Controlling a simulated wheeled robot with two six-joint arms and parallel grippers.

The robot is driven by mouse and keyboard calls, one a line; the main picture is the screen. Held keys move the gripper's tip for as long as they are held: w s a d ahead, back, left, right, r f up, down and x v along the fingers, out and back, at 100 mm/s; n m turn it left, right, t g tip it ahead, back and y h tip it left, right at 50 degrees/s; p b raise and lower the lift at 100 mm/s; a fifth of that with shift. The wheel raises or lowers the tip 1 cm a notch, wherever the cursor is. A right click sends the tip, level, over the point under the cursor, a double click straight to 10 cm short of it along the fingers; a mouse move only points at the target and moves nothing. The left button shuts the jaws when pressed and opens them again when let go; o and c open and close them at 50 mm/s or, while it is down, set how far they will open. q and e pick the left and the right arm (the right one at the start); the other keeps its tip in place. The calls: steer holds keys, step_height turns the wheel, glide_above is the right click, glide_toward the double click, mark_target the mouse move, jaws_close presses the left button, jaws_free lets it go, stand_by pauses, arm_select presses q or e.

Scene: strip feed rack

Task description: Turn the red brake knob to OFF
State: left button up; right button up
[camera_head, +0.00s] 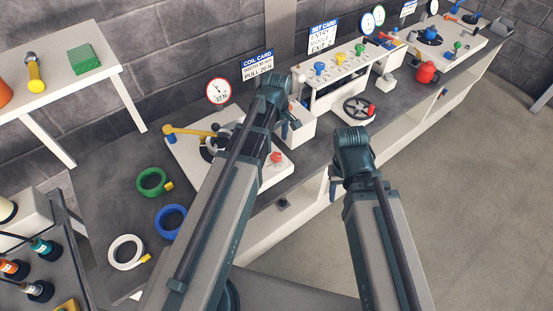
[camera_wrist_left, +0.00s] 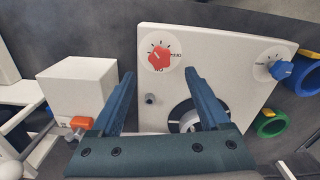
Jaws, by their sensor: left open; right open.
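The red brake knob (camera_head: 275,158) sits on the front right part of a white feed panel (camera_head: 187,150). In the left wrist view the red knob (camera_wrist_left: 159,57) has a dial around it with lettering, one label reading ON upside down; its exact setting is hard to tell. My left gripper (camera_head: 288,126) is above and behind the knob in the head view. In the left wrist view my left gripper (camera_wrist_left: 160,80) is open and empty, its fingers apart, with the knob beyond and between the tips. My right gripper (camera_head: 333,187) is off to the right, away from the knob, its fingers mostly hidden.
A blue knob (camera_wrist_left: 281,69) and a round reel opening (camera_wrist_left: 190,118) share the panel. A white box (camera_wrist_left: 77,92) stands beside it. Green (camera_head: 151,182), blue (camera_head: 170,221) and white (camera_head: 125,252) coils lie left. A handwheel (camera_head: 358,108) is to the right.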

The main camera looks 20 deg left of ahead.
mark_target(277, 156)
arm_select(q)
step_height(277, 156, down, 7)
steer(key=b, duration=0.6)
jaws_close()
